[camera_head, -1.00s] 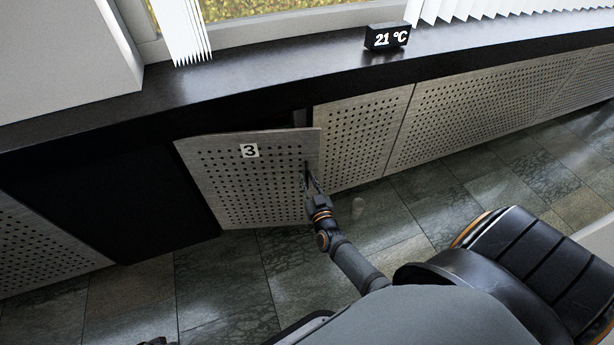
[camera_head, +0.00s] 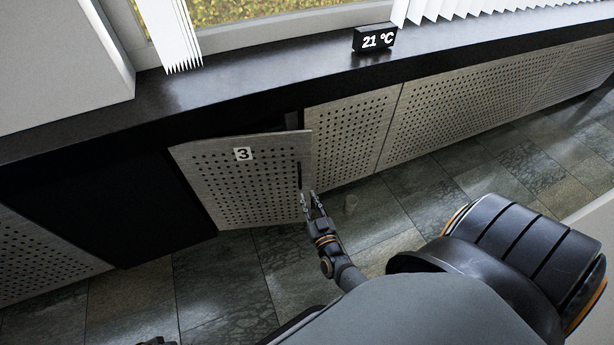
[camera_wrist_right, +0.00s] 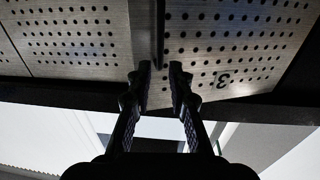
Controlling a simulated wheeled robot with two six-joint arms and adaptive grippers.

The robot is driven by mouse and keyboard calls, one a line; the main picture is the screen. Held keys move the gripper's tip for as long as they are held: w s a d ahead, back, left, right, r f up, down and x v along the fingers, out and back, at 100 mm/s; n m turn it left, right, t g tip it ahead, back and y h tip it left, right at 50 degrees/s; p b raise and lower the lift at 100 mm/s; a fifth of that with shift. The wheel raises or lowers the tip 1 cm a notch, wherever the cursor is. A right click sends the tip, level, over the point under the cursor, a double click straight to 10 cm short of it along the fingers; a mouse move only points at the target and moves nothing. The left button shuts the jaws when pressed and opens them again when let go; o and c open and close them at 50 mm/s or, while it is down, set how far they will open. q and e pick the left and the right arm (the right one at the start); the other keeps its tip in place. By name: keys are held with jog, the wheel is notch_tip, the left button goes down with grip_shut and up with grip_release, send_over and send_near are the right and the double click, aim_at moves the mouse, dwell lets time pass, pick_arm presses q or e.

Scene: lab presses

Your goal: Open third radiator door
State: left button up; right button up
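The third radiator door (camera_head: 235,185) is a grey perforated panel with a "3" label. It stands ajar in the head view, with a dark gap behind its upper right corner. Its dark upright handle (camera_head: 299,175) is near the right edge; the handle also shows in the right wrist view (camera_wrist_right: 160,35). My right gripper (camera_head: 312,198) is open and empty, just below and in front of the handle. Its fingertips (camera_wrist_right: 160,68) are apart in the wrist view, near the handle's end; contact is unclear. Only a dark scrap, perhaps my left gripper (camera_head: 154,341), shows at the bottom edge.
A black sill (camera_head: 230,92) runs above the doors and carries a 21 °C display (camera_head: 374,39). Closed perforated panels (camera_head: 350,130) continue to the right. A black bay (camera_head: 110,205) is left of the door.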

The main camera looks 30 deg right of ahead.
jog(key=shift+v, duration=1.1)
jog(key=shift+r+p, duration=0.1)
jog(key=shift+p, duration=0.4)
jog(key=shift+c, duration=0.5)
